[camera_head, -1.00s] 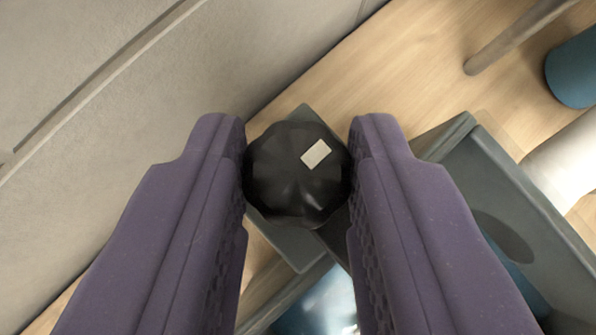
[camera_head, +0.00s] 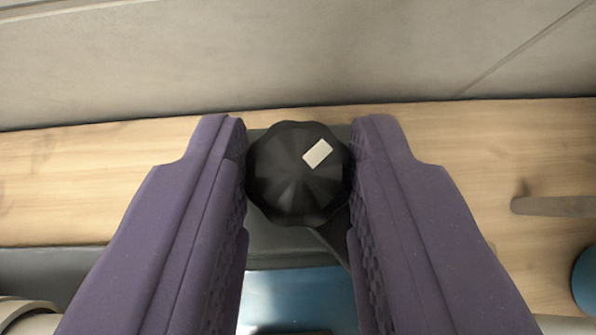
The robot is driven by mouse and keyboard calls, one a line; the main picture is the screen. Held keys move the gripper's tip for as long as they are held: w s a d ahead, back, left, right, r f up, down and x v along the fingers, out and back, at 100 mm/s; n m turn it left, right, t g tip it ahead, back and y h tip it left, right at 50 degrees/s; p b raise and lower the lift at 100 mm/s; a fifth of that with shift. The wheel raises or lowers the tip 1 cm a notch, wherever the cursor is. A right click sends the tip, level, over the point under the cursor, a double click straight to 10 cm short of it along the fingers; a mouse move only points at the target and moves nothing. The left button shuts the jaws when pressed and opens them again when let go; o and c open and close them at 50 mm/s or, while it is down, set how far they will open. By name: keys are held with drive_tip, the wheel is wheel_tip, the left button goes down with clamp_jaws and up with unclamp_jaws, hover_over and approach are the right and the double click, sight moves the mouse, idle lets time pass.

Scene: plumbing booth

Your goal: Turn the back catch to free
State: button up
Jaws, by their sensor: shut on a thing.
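The back catch shows as a black, scalloped round knob (camera_head: 290,180) with a small pale rectangular mark near its upper right. It sits over a dark grey base plate (camera_head: 284,242), which is partly hidden beneath it. My gripper (camera_head: 299,165) has purple fingers on the left and right sides of the knob, and they are shut on it. The fingers hide much of the plate and what lies beside it.
A blue surface (camera_head: 305,297) shows below the plate. A grey wall (camera_head: 290,55) runs along the top, behind a wooden surface (camera_head: 80,180). A brownish bar (camera_head: 555,206) and a blue round thing (camera_head: 586,280) lie at the right. A pale rounded piece is at lower left.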

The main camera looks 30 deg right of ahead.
drive_tip(key=n+y+p, duration=0.1)
drive_tip(key=n+p, duration=0.1)
drive_tip(key=n+t+y+p, duration=0.1)
drive_tip(key=n+y+p, duration=0.1)
drive_tip(key=shift+s+d+y, duration=0.2)
drive_tip(key=shift+y, duration=0.1)
drive_tip(key=n+y+p, duration=0.1)
drive_tip(key=n, duration=0.1)
drive_tip(key=shift+d+f+n+y, duration=0.1)
drive_tip(key=shift+f+n+y, duration=0.05)
drive_tip(key=shift+n+y, duration=0.25)
drive_tip(key=shift+d+f+n+y, duration=0.1)
drive_tip(key=shift+n+y, duration=0.9)
drive_tip(key=shift+n, duration=0.4)
drive_tip(key=o, duration=1.1)
drive_tip(key=shift+c, duration=0.2)
drive_tip(key=shift+d, duration=0.1)
drive_tip(key=shift+w, duration=0.1)
